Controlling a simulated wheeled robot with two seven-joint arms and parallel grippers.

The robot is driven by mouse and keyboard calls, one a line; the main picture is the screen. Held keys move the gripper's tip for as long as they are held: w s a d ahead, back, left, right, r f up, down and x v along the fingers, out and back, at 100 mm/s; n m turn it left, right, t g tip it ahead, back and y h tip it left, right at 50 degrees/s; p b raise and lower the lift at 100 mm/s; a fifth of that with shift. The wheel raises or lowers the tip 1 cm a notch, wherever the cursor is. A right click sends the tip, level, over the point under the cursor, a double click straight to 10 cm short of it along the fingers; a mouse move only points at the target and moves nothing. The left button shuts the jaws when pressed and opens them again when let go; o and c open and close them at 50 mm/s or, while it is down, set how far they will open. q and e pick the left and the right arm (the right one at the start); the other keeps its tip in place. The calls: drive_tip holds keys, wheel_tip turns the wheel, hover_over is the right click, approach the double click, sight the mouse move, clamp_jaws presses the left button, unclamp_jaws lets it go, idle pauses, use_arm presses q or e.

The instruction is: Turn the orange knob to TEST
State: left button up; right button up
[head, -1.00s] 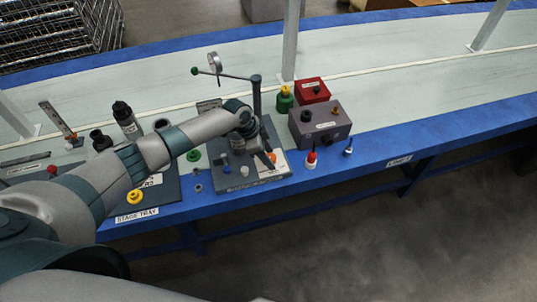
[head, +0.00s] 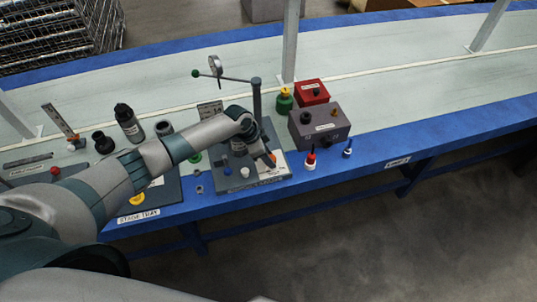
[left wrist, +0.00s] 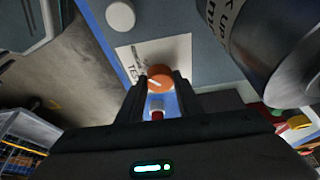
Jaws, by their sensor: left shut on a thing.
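The orange knob (left wrist: 160,74) shows between the two fingertips of my left gripper (left wrist: 158,84) in the left wrist view. The gripper is shut on it. A pale pointer line crosses the knob and points to the lower left of that picture. A white label (left wrist: 176,50) lies under the knob, with TEST partly readable at its left; its other words are unclear. In the head view my left gripper (head: 266,157) reaches down to the front right of the grey pump base (head: 234,183) and hides much of the knob (head: 273,159). My right gripper is out of view.
A post with a lever (head: 257,96) rises behind my wrist. The table's right side is clear.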

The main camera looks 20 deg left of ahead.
use_arm(q)
drive_tip(key=n+p, duration=0.2)
drive_tip(key=n+t+y+p, duration=0.1)
drive_tip(key=n+p, duration=0.3)
drive_tip(key=p, duration=0.1)
drive_tip(key=shift+s+d+r+t+y, duration=0.15)
drive_tip(key=shift+d+r+t+y, duration=0.1)
drive_tip(key=shift+r+t+y, duration=0.1)
drive_tip(key=shift+f+n+t+y+p, duration=0.1)
drive_tip(key=shift+n+t+y+p, duration=0.2)
drive_tip(key=shift+n+p, duration=0.7)
drive_tip(key=shift+f+n+y+p, duration=0.15)
drive_tip(key=shift+n+y+p, duration=0.15)
drive_tip(key=shift+n, duration=0.5)
drive_tip(key=o, duration=1)
drive_tip(key=shift+o, duration=0.2)
